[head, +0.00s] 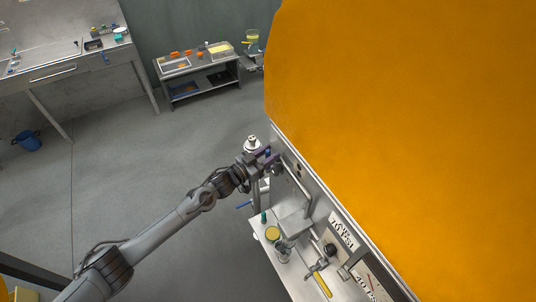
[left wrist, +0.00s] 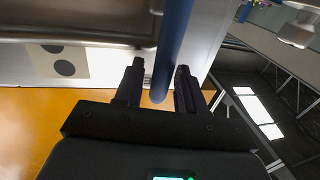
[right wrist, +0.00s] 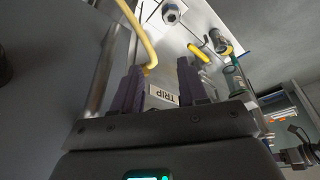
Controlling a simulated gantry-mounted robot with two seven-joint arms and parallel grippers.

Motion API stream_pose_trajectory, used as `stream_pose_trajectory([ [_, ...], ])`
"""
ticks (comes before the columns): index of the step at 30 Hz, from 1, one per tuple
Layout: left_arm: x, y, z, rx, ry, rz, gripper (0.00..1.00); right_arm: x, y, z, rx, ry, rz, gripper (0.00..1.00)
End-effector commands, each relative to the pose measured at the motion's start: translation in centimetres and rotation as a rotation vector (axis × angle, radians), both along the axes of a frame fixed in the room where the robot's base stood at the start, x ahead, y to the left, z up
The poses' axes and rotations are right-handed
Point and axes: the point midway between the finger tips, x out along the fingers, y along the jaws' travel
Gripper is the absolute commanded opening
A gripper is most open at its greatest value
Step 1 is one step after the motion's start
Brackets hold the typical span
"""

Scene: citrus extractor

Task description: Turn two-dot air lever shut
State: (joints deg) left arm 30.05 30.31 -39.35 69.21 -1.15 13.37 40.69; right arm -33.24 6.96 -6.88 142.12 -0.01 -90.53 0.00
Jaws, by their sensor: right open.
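The air lever is a blue bar (left wrist: 174,40) in the left wrist view. A pale plate with two dark dots (left wrist: 62,62) is beside it on the left. My left gripper (left wrist: 160,82) is open, with its dark fingers on either side of the blue bar. Small gaps seem to show beside the bar; contact is unclear. In the head view my left gripper (head: 270,155) is at the machine's near left end. My right gripper (right wrist: 160,85) is open in its wrist view, in front of a yellow handle (right wrist: 141,32) and a TRIP label (right wrist: 163,95). I cannot tell whether the fingers touch the handle.
The machine's large orange panel (head: 400,110) fills the right of the head view. Below it, a metal shelf (head: 292,268) carries yellow-handled fittings. Another blue handle (head: 243,205) sticks out at the left. A low cart (head: 200,92) stands farther back, with open grey floor between.

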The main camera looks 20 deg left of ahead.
Motion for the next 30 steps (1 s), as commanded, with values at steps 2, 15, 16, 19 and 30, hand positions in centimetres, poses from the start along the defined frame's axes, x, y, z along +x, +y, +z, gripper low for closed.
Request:
stream_pose_trajectory([
  [2,0.0,0.0,0.0,0.000,0.000,0.000,0.26,0.0,0.0,0.0,0.000,0.000,0.000,0.43],
  [15,0.0,0.0,0.0,0.001,0.000,0.000,0.00,0.0,0.0,0.0,0.001,0.001,-0.001,0.43],
  [16,0.0,0.0,0.0,0.002,-0.001,0.000,0.00,0.0,0.0,-0.1,0.001,0.001,-0.001,0.43],
  [19,-0.1,-0.1,-0.1,0.008,-0.008,-0.001,0.00,0.0,0.1,-0.2,0.002,0.001,-0.001,0.43],
  [30,-0.7,-2.8,-0.5,0.139,-0.126,-0.022,0.00,0.0,0.1,-2.0,0.002,0.001,-0.001,0.43],
])
